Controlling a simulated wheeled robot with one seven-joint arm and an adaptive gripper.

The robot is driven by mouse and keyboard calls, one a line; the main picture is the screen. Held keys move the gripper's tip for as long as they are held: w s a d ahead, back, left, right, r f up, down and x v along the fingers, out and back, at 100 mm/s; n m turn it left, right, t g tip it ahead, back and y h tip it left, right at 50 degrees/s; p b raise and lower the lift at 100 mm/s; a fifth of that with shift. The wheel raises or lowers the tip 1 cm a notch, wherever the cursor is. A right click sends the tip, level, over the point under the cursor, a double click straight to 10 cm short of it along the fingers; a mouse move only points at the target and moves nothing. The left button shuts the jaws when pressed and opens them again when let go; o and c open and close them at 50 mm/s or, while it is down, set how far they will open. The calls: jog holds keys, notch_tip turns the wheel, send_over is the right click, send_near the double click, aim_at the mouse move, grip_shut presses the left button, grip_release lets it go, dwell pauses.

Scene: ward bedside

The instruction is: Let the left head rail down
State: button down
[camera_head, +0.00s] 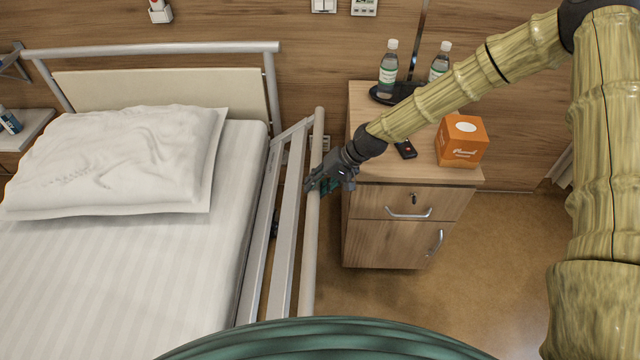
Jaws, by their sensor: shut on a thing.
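The head rail (313,235) on the near side of the bed has a rounded top bar and slimmer bars beside it. It runs along the mattress edge, from near the headboard toward the bottom of the picture. From this high view I cannot tell its exact height. My gripper (316,184) reaches in from the right and is shut on the top bar of the rail, around its upper middle part. The fingertips partly hide the bar there. Any release catch on the rail is not clearly seen.
A wooden bedside cabinet (395,232) stands close to the right of the rail. It bears bottles (389,68) on a dark tray, an orange tissue box (462,140) and a dark remote (406,150). The bed with its pillow (120,160) lies left. Floor (500,270) is clear at right.

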jog(key=shift+s+d+f+b, duration=0.1)
jog(key=shift+d+f+b, duration=0.25)
jog(key=shift+d+f, duration=0.35)
jog(key=shift+f, duration=0.15)
jog(key=c, duration=1.1)
grip_release()
jog(key=v, duration=1.2)
jog(key=shift+c, duration=0.3)
